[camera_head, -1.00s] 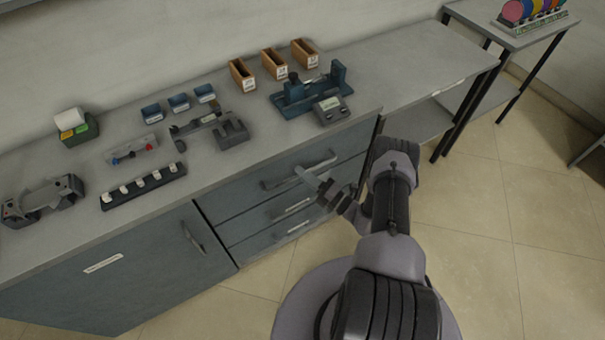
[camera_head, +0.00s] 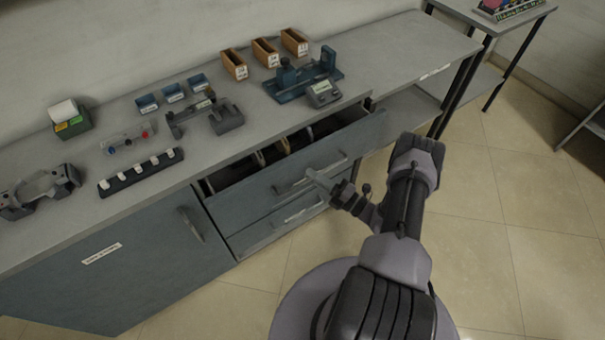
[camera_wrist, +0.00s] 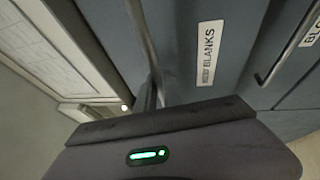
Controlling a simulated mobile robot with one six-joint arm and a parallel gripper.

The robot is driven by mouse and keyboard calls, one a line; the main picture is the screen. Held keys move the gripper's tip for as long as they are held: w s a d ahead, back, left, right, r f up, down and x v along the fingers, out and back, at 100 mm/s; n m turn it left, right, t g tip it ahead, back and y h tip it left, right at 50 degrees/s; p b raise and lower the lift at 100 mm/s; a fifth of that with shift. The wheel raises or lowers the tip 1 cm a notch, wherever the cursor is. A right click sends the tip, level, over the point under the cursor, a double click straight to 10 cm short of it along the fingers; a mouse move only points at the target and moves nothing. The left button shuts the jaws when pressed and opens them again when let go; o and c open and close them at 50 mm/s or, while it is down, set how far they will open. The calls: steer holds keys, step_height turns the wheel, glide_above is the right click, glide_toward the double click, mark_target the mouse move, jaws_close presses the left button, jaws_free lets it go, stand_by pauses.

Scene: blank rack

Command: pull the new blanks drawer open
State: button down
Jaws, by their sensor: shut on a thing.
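The new blanks drawer (camera_head: 240,208) is the top drawer of the grey-blue unit under the bench. It stands part way out, and its inside with upright dividers shows behind the front. In the wrist view its front carries a label (camera_wrist: 209,53) on which "BLANKS" reads clearly. My gripper (camera_head: 312,174) is shut on the drawer's bar handle (camera_head: 332,165).
A closed drawer (camera_head: 255,234) with its own handle lies below. A cabinet door (camera_head: 110,275) is shut at the left. The bench top (camera_head: 225,150) holds several small bins, boxes and fixtures. Open tiled floor (camera_head: 480,270) lies at the right.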

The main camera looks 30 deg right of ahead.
steer(key=s, duration=1.7)
steer(key=shift+s+d+b, duration=0.2)
steer(key=shift+d+b, duration=0.1)
steer(key=shift+d, duration=0.05)
steer(key=c, duration=1.5)
jaws_free()
steer(key=v, duration=1.7)
steer(key=shift+s, duration=0.2)
steer(key=shift+d, duration=0.15)
